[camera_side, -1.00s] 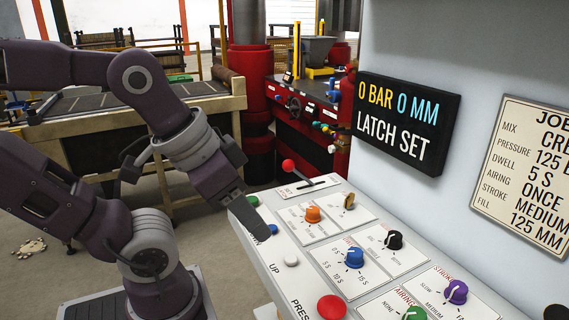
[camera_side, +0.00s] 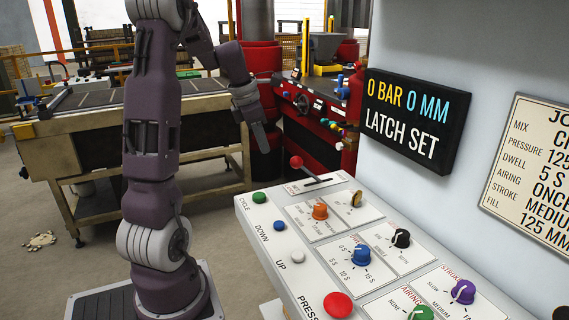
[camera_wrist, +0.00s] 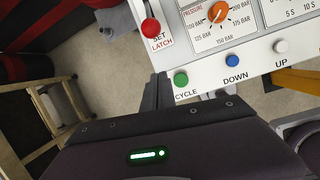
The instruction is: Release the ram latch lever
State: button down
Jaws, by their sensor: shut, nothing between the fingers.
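The latch lever has a red ball knob (camera_side: 296,162) on a short rod at the far end of the control panel (camera_side: 262,226). The red knob also shows in the wrist view (camera_wrist: 151,27), above a "SET LATCH" label. The display (camera_side: 410,121) reads "0 BAR 0 MM, LATCH SET". My gripper (camera_side: 264,150) is shut and empty, pointing down just left of the lever knob and apart from it in the side view. In the wrist view, its closed fingers (camera_wrist: 158,92) lie below the knob, beside the green CYCLE button.
The panel carries a green CYCLE button (camera_side: 259,198), a blue DOWN button (camera_side: 279,225), a white UP button (camera_side: 298,256) and a red button (camera_side: 338,304). An orange dial (camera_side: 320,211) is close to the lever. A workbench (camera_side: 85,140) stands behind my arm.

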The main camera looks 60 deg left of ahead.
jog(key=shift+f, duration=0.1)
send_over(273, 193)
notch_tip(273, 193, down, 9)
jog(key=shift+f, duration=0.1)
jog(key=w, duration=0.1)
jog(key=w+r, duration=0.1)
jog(key=w, duration=0.1)
jog(key=shift+d+r, duration=0.25)
jog(key=shift+r, duration=0.1)
jog(key=shift+w+r, duration=0.25)
jog(key=shift+d+r, duration=0.1)
